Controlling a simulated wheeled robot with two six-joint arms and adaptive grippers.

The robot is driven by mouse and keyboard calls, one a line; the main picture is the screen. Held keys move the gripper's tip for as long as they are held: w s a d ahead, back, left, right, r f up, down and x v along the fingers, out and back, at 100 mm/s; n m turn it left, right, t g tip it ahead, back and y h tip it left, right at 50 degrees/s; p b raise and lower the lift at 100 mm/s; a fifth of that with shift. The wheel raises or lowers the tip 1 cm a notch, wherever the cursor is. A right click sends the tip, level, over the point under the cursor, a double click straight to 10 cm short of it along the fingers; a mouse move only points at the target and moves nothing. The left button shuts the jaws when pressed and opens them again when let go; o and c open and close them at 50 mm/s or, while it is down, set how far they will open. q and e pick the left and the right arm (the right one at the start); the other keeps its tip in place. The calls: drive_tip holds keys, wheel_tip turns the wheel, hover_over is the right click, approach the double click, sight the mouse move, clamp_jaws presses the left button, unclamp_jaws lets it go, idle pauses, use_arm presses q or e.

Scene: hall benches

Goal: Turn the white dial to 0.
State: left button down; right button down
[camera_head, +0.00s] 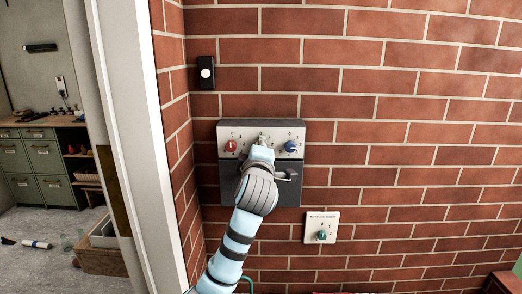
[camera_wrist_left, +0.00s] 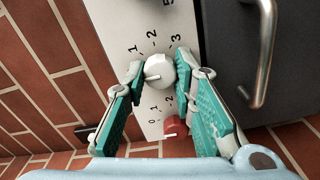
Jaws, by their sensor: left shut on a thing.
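The white dial (camera_wrist_left: 158,72) sits on a pale panel strip, with the digits 1, 2 and 3 showing around it in the left wrist view. In the head view my left gripper (camera_head: 261,147) reaches the middle of the panel (camera_head: 222,132) and mostly hides the dial. My right gripper is not in view.
A red dial (camera_head: 231,146) is left of the white one and a blue dial (camera_head: 291,146) right. A handle (camera_head: 288,175) sticks out below the blue dial. A plate with a green dial (camera_head: 321,235) is lower right; a black switch (camera_head: 206,73) is upper left.

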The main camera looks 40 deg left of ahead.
use_arm(q)
drive_tip(key=shift+r, duration=0.15)
drive_tip(key=c, duration=1.8)
unclamp_jaws()
drive_tip(key=o, duration=0.3)
drive_tip(key=shift+w+d, duration=0.1)
drive_tip(key=shift+o, duration=0.8)
drive_tip(key=shift+w+d, duration=0.1)
drive_tip(key=shift+w, duration=0.05)
drive_tip(key=shift+s+d, duration=0.1)
drive_tip(key=shift+s, duration=0.3)
drive_tip(key=v, duration=1.1)
drive_tip(key=shift+d, duration=0.3)
